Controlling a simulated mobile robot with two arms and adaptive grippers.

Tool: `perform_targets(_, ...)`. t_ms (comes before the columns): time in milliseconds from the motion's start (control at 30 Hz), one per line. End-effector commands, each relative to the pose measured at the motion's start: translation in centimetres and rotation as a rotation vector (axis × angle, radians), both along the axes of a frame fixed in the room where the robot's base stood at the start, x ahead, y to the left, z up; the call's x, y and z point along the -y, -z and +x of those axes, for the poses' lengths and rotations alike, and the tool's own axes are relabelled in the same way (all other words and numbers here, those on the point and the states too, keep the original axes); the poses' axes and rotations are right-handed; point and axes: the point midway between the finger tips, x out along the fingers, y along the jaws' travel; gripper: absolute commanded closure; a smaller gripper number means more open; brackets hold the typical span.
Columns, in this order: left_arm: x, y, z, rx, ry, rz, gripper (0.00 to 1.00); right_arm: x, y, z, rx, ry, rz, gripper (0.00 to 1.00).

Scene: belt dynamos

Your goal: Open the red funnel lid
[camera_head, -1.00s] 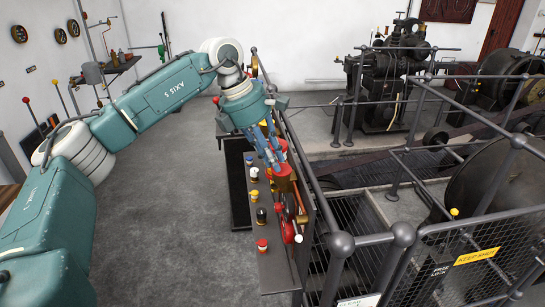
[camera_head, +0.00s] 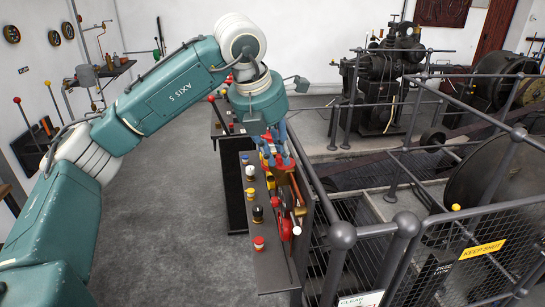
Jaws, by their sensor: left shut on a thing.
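My left gripper (camera_head: 276,150) comes down from above, its blue fingers pointing downward at the far part of the narrow control bench (camera_head: 270,270). It is shut on a small red part at the fingertips, which I take to be the red funnel lid (camera_head: 271,162). The fingers and wrist hide much of it, so I cannot tell how far it is tilted. Brass and red fittings stand just below and in front of the fingertips. My right gripper is not in view.
Coloured knobs line the bench, among them a red one (camera_head: 258,242) and a black one (camera_head: 257,213). A red wheel (camera_head: 285,228) and a white-knobbed lever (camera_head: 296,231) are nearer. Grey railings (camera_head: 342,236) flank the right side. The floor at left is open.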

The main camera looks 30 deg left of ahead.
Motion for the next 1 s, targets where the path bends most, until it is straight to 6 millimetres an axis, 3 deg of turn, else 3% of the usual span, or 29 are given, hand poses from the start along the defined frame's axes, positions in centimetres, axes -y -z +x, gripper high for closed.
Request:
perform_targets(433, 2.6, -0.4, 0.3, 0.014, -0.423, -0.006, 1.0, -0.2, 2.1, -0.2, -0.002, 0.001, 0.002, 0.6)
perform_targets(1000, 4.5, -0.8, 1.4, 0.014, -0.853, -0.008, 1.0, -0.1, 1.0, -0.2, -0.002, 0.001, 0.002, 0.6)
